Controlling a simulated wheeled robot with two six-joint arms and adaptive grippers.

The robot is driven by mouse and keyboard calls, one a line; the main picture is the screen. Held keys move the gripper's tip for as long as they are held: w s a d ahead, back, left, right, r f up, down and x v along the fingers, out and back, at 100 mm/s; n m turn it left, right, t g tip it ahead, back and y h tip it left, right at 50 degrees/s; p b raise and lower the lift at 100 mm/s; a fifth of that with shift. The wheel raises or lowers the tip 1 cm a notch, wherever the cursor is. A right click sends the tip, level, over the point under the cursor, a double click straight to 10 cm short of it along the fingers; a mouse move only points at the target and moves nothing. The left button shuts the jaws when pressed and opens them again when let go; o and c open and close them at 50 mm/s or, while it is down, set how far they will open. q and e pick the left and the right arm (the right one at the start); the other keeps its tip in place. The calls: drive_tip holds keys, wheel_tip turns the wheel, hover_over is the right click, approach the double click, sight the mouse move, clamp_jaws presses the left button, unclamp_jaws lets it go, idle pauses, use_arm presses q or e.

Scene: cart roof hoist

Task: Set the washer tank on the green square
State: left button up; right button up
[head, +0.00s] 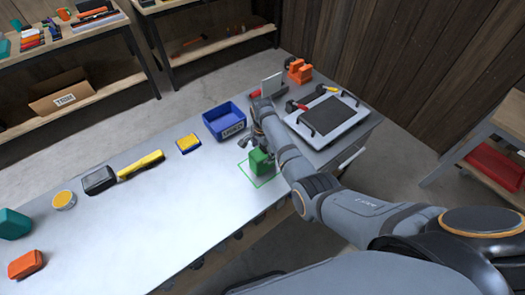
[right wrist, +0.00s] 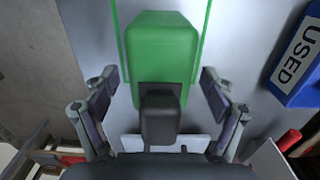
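The washer tank is a green block (head: 260,162) with a dark cap (right wrist: 160,118). It is at the green outlined square (head: 257,187) on the grey bench, toward the square's upper right in the head view. In the right wrist view, the green tank body (right wrist: 157,50) shows between two green lines of the square. My right gripper (head: 258,143) is at the tank. In the right wrist view, its fingers (right wrist: 158,82) are spread on either side of the tank and cap, with gaps at both sides. My left gripper is not in view.
A blue bin (head: 224,122) labelled USED stands behind the square. A yellow-topped block (head: 188,143), a yellow tool (head: 141,165) and other parts lie left on the bench. A framed panel (head: 327,118) and orange part (head: 299,70) are right. The bench's front middle is clear.

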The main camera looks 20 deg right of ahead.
drive_tip(key=shift+r, duration=0.5)
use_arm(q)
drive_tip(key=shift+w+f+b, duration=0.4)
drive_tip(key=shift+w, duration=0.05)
use_arm(e)
wheel_tip(320, 180, up, 12)
drive_tip(key=shift+f, duration=0.25)
